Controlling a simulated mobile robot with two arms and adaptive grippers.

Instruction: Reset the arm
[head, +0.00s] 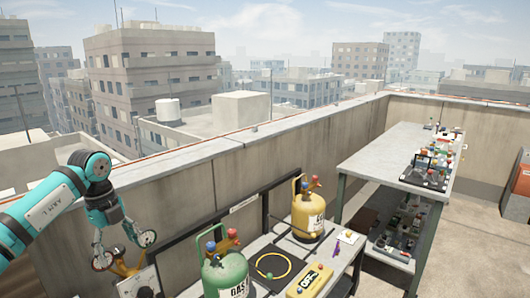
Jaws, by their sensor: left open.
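My left arm (45,208), teal with black joints, comes in from the left. Its gripper (125,250) points down and is open, with its two fingers spread apart. It is in front of the parapet wall, left of the green gas cylinder (225,275). I see nothing held between the fingers. A yellow part (122,269) shows behind or below the gripper; I cannot tell whether they touch. My right gripper is not in view.
A near bench (340,262) bears the green cylinder, a yellow cylinder (308,213), a yellow ring (273,266) and a yellow boxed device (310,281). A long table (385,155) with tools stands right. The parapet (240,170) runs behind; floor at right (470,245) is clear.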

